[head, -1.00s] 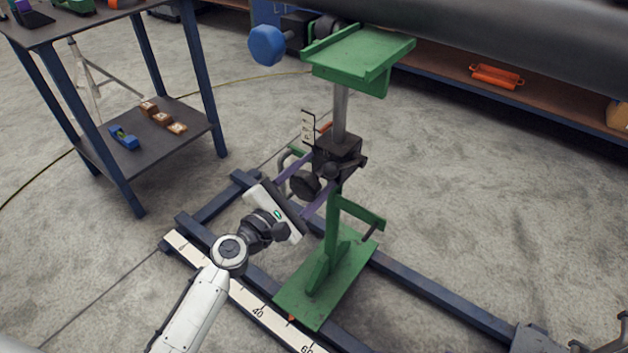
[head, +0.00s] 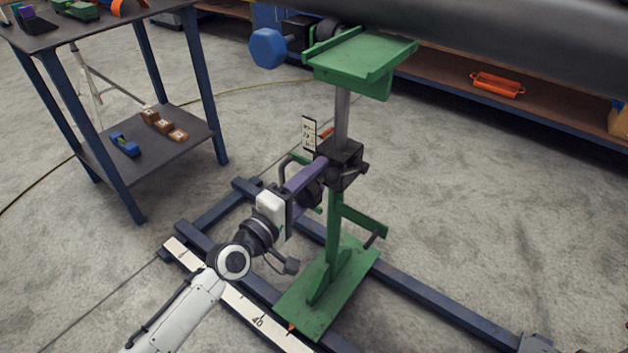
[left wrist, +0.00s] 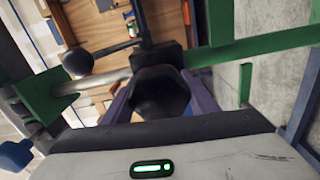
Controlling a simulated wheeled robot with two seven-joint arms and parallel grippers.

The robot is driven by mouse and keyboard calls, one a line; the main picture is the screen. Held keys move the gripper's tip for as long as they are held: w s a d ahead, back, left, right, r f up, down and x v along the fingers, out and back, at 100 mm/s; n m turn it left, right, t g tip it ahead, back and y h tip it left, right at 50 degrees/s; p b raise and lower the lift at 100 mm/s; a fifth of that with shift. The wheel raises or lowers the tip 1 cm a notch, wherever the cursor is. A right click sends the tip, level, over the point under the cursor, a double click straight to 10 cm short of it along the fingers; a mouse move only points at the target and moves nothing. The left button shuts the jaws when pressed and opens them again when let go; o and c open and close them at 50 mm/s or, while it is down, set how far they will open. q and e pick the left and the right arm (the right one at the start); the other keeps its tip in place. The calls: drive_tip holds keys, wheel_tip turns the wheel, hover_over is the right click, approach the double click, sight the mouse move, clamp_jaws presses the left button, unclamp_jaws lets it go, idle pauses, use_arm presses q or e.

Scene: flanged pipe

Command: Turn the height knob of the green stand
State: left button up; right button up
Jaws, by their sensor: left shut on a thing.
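The green stand (head: 333,230) stands upright on a rail frame, with a green cradle (head: 362,55) on a grey post at its top. A black clamp block (head: 343,160) joins the post to the green column. The dark height knob (left wrist: 161,93) sits in the middle of the left wrist view, between the two purple fingers. In the head view my left gripper (head: 314,182) reaches the block from the left, its fingers mostly covering the knob. It is shut on the knob, with the gripper body rolled on its side. My right gripper is not in view.
A large dark pipe (head: 500,40) runs above at the upper right. A blue-legged table (head: 60,35) with small parts stands at the left. A white ruler strip (head: 240,304) lies along the rail frame. Open concrete floor lies to the right.

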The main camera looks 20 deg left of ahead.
use_arm(q)
drive_tip(key=shift+m, duration=0.9)
drive_tip(key=shift+m+p, duration=0.35)
drive_tip(key=shift+m, duration=0.15)
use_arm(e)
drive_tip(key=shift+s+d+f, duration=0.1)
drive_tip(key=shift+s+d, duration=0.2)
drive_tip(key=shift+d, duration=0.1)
use_arm(q)
drive_tip(key=o, duration=1)
drive_tip(key=shift+o, duration=0.2)
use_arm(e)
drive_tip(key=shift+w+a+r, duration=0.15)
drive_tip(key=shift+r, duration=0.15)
